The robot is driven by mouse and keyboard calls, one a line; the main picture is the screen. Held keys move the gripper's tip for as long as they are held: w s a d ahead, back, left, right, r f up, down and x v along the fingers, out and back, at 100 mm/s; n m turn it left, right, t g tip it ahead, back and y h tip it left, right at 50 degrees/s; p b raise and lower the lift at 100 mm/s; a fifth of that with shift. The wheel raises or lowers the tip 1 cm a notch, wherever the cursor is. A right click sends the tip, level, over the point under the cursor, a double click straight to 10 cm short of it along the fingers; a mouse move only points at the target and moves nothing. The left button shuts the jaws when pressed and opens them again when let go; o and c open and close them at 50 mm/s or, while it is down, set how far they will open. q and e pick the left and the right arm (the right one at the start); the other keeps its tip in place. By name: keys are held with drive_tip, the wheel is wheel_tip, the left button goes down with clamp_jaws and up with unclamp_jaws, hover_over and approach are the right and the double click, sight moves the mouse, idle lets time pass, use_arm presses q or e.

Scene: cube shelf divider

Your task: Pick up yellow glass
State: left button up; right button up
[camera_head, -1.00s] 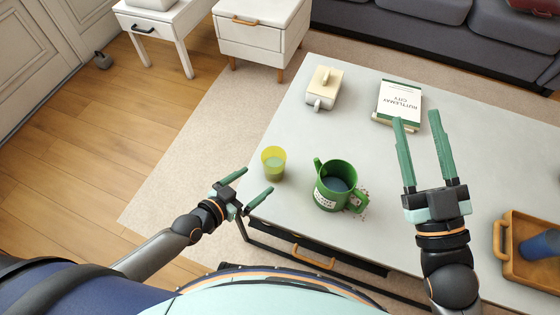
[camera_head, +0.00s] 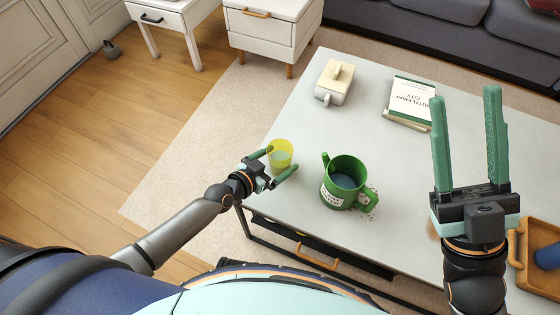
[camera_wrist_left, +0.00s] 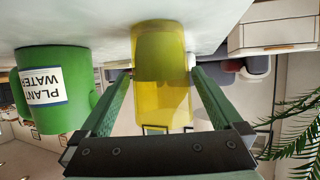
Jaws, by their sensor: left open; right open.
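The yellow glass (camera_head: 281,152) is see-through and stands upright near the left edge of the coffee table. My left gripper (camera_head: 273,161) is open, low over the table at the glass, its fingers on either side of it. In the left wrist view the glass (camera_wrist_left: 161,75) appears upside down, between the two green fingers of my left gripper (camera_wrist_left: 160,80). I cannot tell whether either finger touches it. My right gripper (camera_head: 466,105) is open and empty, raised over the right part of the table.
A green watering pot (camera_head: 345,180) stands just right of the glass and also shows in the left wrist view (camera_wrist_left: 50,88). A cream lidded dish (camera_head: 334,82) and a book (camera_head: 411,98) lie farther back. A wooden tray (camera_head: 520,255) is at the right.

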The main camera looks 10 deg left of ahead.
sight(286, 154)
use_arm(q)
drive_tip(key=b+x, duration=0.1)
drive_tip(key=x, duration=0.3)
drive_tip(key=shift+w+r, duration=0.15)
drive_tip(key=shift+r, duration=0.1)
drive_tip(key=c, duration=1.6)
